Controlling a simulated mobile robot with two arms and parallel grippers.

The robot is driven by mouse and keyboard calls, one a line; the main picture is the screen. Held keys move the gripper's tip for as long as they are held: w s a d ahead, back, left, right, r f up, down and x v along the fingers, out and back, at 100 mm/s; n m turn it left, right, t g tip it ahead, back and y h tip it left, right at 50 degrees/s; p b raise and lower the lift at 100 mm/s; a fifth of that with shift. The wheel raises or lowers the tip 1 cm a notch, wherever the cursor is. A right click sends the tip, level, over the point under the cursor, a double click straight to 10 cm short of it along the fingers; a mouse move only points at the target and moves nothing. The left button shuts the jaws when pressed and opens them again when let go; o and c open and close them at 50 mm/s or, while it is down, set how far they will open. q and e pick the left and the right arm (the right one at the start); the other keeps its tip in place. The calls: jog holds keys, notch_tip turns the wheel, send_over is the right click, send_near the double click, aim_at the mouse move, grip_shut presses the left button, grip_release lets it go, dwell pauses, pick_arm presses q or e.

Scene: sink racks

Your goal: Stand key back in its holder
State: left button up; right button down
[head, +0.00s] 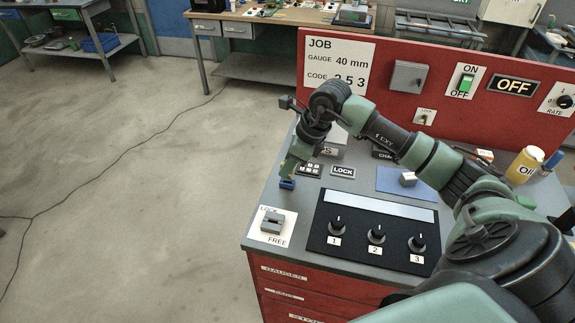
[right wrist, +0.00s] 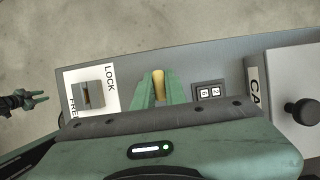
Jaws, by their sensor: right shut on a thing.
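My right gripper (head: 289,170) reaches down over the left part of the console top. In the right wrist view its green fingers (right wrist: 158,88) are shut on a yellow, brass-like piece, the key (right wrist: 158,84). In the head view the key is mostly hidden by the fingers. A small blue block, seemingly the holder (head: 287,184), is directly below the fingertips; I cannot tell whether the key touches it or sits in it. My left gripper (right wrist: 38,99) shows at the left edge of the right wrist view, fingers apart and empty, away from the console.
A LOCK/FREE switch (head: 271,223) stands in front of the blue block. A black panel with three knobs (head: 375,232) lies nearer. The red back panel (head: 440,70) rises behind. Open floor lies left.

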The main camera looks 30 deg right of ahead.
jog(key=shift+b, duration=0.7)
dwell(1.1)
jog(key=shift+f, duration=0.15)
dwell(0.3)
jog(key=shift+f+b, duration=0.35)
jog(key=shift+b, duration=0.05)
jog(key=shift+f+b, duration=0.75)
jog(key=shift+f, duration=0.05)
jog(key=c, duration=1.4)
grip_release()
jog(key=shift+r, duration=0.15)
